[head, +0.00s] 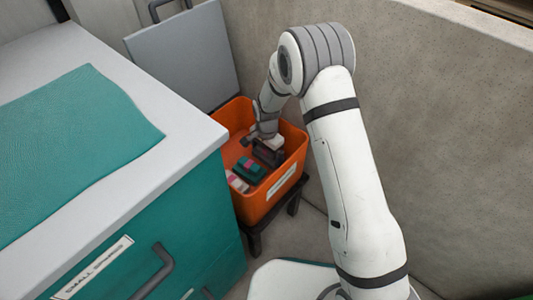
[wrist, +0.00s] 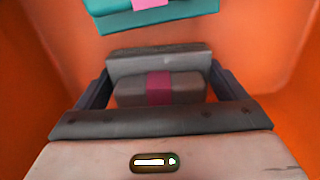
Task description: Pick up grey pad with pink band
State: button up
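The grey pad with a pink band (wrist: 188,91) lies in the middle of the wrist view, its band across its centre. My gripper (wrist: 160,86) has one dark finger on each side of the pad's ends. The fingers stand wide apart and look open, with at most a narrow gap at each end; contact is not clear. In the head view my gripper (head: 264,147) is down inside the orange tote (head: 284,190), and the arm partly hides what lies under it.
A plain grey block (wrist: 160,60) lies just behind the pad. A teal pad with a pink band (head: 250,169) is beyond it, and pale pads (head: 237,182) lie at the tote's front. The tote walls are close around. A teal cabinet (head: 150,235) stands left, a concrete wall (head: 430,130) right.

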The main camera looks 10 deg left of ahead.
jog(key=c, duration=0.5)
jog(key=shift+o, duration=0.2)
jog(key=shift+r, duration=0.1)
notch_tip(320, 180, up, 18)
jog(key=p, duration=0.7)
